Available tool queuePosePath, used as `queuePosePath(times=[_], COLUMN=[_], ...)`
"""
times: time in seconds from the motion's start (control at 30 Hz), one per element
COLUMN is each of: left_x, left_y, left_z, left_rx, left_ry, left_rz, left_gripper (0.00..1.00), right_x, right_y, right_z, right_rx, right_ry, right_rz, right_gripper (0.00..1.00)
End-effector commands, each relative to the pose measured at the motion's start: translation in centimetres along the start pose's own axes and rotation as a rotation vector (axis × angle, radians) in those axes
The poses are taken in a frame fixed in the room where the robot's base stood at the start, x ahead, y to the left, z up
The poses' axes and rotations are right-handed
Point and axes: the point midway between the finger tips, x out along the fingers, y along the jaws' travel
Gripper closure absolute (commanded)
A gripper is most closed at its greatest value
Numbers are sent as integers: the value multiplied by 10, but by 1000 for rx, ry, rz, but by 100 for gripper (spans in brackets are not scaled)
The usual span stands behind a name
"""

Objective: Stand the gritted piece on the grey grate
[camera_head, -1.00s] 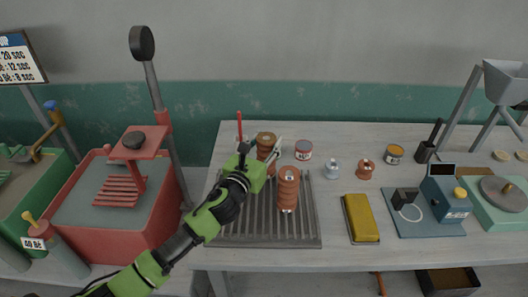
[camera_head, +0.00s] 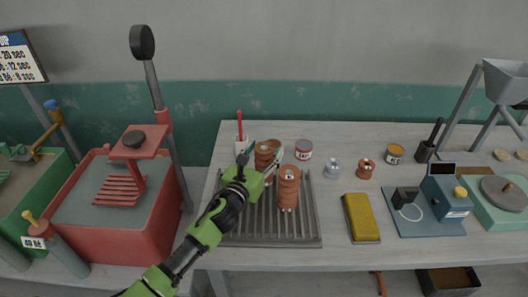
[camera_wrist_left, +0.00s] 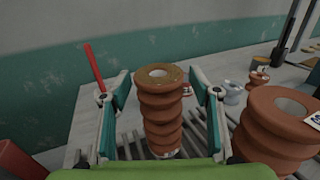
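The gritted piece (camera_head: 264,158), a ribbed terracotta cylinder with a brown, grainy top, stands upright at the back left of the grey grate (camera_head: 310,232). In the left wrist view the gritted piece (camera_wrist_left: 160,110) is between the fingers of my left gripper (camera_wrist_left: 165,95), with a gap on each side. My left gripper (camera_head: 258,163) is open around it in the head view, partly covering its lower part. The piece's base is mostly hidden, but slats show around it in the wrist view. My right gripper is not in view.
A second ribbed piece (camera_head: 288,187) stands on the grate, just right of my left gripper. A red stick (camera_head: 239,128) rises behind. Small tins, spools, a yellow sponge (camera_head: 360,216) and a scale device (camera_head: 443,199) are further right. The red machine (camera_head: 115,215) is left.

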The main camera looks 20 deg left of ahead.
Motion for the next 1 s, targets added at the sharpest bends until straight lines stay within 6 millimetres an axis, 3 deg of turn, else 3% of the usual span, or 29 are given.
queuePosePath(times=[0.33, 0.8, 1.0], left_x=[-7, -91, -114], left_y=[1, 0, 0], left_z=[1, 0, 1], left_rx=[2, 2, 1], left_ry=[1, 1, 0], left_rz=[1, -2, 1], left_gripper=[43, 43, 43], right_x=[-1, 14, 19], right_y=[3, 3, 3], right_z=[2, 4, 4], right_rx=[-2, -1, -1], right_ry=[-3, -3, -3], right_rz=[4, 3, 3], right_gripper=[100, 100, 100])
